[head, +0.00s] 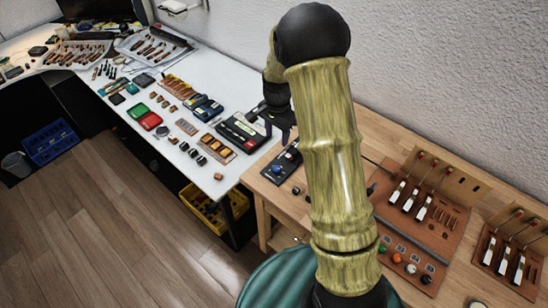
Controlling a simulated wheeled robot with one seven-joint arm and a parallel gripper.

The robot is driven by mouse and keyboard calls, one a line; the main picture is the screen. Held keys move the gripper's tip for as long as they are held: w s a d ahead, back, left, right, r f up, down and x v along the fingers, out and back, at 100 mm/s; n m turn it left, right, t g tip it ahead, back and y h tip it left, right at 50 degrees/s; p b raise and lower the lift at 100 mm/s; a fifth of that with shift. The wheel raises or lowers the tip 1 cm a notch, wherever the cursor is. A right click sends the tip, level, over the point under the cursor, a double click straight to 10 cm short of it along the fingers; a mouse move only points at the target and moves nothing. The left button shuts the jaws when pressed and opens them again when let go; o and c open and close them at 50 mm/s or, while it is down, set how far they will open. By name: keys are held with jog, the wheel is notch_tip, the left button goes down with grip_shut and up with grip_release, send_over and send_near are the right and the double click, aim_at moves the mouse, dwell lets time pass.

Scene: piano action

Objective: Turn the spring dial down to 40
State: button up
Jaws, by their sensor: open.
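My gripper (279,124) is small and dark at the far end of my arm, above the join of the white bench and the wooden bench. Its jaws are open, and I see nothing between them. Below it, a dark control box (285,166) with a blue knob (277,170) sits on the wooden bench, apart from the gripper. A brown board at right carries a row of knobs: green (382,248), orange (396,258), white (411,269) and dark (426,280). I cannot tell which control is the spring dial, and no dial reading is legible.
The wooden bench (468,171) holds two brown boards with upright hammer-like parts. The white bench (222,78) is crowded with small parts and coloured boxes. A yellow crate (205,212) stands under it. My arm hides the wooden bench's middle.

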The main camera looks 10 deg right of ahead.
aim_at(276, 168)
jog(key=shift+w, duration=0.15)
jog(key=shift+r, duration=0.1)
notch_tip(276, 168, down, 18)
jog(key=p, duration=0.5)
jog(key=shift+r, duration=0.25)
jog(key=shift+c, duration=0.4)
jog(key=c, duration=0.9)
